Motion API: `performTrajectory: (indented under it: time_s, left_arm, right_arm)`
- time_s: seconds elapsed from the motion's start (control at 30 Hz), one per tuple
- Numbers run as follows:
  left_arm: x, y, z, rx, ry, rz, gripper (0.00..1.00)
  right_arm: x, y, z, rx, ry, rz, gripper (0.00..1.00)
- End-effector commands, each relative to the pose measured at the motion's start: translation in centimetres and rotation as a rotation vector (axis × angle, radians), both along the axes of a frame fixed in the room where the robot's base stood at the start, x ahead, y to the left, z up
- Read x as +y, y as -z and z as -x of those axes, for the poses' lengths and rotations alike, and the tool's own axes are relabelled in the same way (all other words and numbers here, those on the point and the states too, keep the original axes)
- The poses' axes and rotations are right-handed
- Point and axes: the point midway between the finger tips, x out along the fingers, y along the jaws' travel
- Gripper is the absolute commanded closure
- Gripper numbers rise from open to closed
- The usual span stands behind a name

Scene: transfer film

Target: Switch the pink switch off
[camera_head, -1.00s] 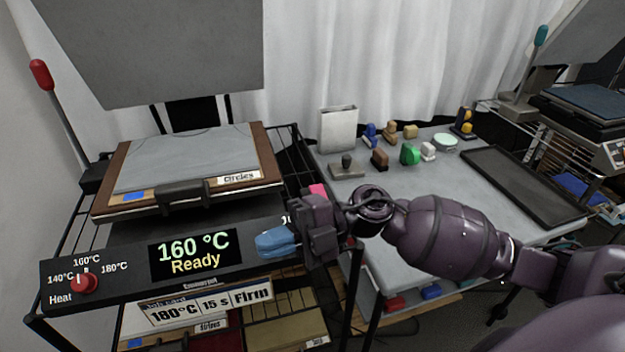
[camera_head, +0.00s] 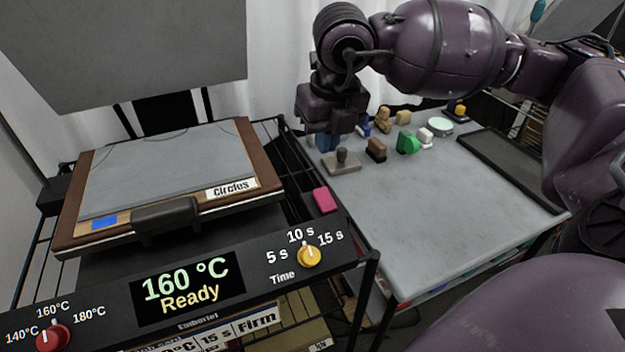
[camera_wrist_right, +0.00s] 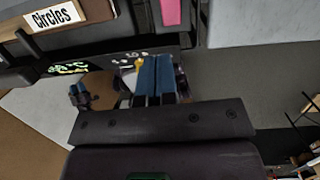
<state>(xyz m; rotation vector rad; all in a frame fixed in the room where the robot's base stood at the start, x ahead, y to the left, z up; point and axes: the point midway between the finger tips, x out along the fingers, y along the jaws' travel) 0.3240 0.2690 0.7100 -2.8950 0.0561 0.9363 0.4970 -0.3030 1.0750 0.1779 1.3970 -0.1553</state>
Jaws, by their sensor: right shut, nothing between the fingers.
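The pink switch (camera_head: 325,199) sits on the right side of the heat press, behind the right end of its front panel. It also shows at the top of the right wrist view (camera_wrist_right: 171,12). My right gripper (camera_head: 327,143) is raised above and behind the switch in the head view, apart from it. Its blue fingers are shut with nothing between them, and they show in the right wrist view (camera_wrist_right: 155,78). My left gripper is in neither view.
The front panel has a red heat knob (camera_head: 53,337), a yellow time knob (camera_head: 309,256) and a display (camera_head: 188,287) reading 160 °C Ready. A grey table (camera_head: 430,215) with several stamps stands at right. The press lid (camera_head: 120,50) is up.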

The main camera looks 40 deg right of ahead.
Motion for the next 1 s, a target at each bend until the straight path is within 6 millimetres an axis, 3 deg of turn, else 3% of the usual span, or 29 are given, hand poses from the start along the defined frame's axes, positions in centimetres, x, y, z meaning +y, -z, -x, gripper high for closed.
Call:
performTrajectory:
  time_s: [0.17,0.57,1.0]
  left_arm:
    - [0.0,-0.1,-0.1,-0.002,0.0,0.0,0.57]
    - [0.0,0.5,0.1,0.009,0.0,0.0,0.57]
    - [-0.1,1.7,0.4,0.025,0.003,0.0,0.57]
  right_arm:
    - [-0.8,-0.6,-0.2,-0.021,0.023,0.041,1.0]
    - [-0.7,0.0,-0.3,-0.017,0.023,0.038,1.0]
    - [-1.0,7.0,-1.6,-0.011,0.023,0.038,1.0]
